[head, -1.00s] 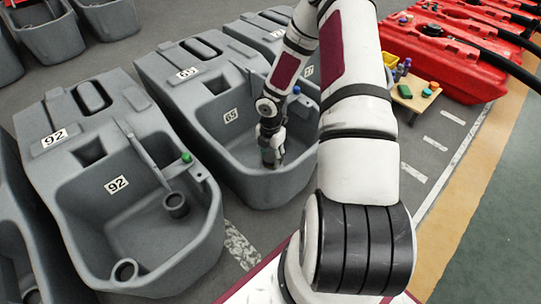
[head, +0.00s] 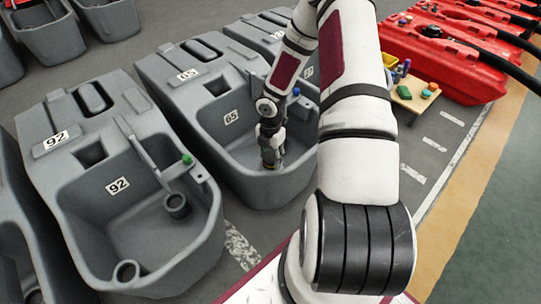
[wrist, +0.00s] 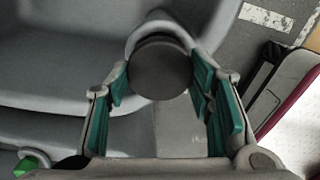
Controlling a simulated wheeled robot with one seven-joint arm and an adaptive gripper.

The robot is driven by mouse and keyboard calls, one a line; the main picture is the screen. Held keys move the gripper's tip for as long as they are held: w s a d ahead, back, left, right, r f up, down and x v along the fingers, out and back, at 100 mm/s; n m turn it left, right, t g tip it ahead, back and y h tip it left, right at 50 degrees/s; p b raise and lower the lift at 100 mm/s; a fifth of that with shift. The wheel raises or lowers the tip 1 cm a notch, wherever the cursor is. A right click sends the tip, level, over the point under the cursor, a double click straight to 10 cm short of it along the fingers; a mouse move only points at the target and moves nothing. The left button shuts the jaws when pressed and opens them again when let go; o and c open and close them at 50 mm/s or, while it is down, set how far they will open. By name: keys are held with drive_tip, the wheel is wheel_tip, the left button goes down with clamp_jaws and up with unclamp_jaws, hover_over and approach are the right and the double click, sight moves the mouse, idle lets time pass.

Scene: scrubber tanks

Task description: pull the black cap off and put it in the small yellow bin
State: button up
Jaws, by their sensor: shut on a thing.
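The black cap (wrist: 160,68) shows in the wrist view as a dark round disc. My gripper (wrist: 161,80) has its teal pads on either side of the cap and is shut on it. A grey round spout rim (wrist: 165,24) shows just behind the cap; I cannot tell whether the cap still sits on it. In the head view my gripper (head: 271,158) points down at the front of the grey tank marked 65 (head: 210,112), and the cap cannot be made out there. The small yellow bin (head: 389,61) stands at the upper right, partly behind my arm.
The bin is on a low wooden table (head: 414,101) with several small coloured things. Red tanks (head: 440,65) stand behind it. Another grey tank marked 92 (head: 60,200) is on the left, with a green knob (head: 187,158). Open floor lies right of the table.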

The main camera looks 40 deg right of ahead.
sight(271, 157)
drive_tip(key=shift+r+p, duration=2.8)
drive_tip(key=shift+r, duration=0.2)
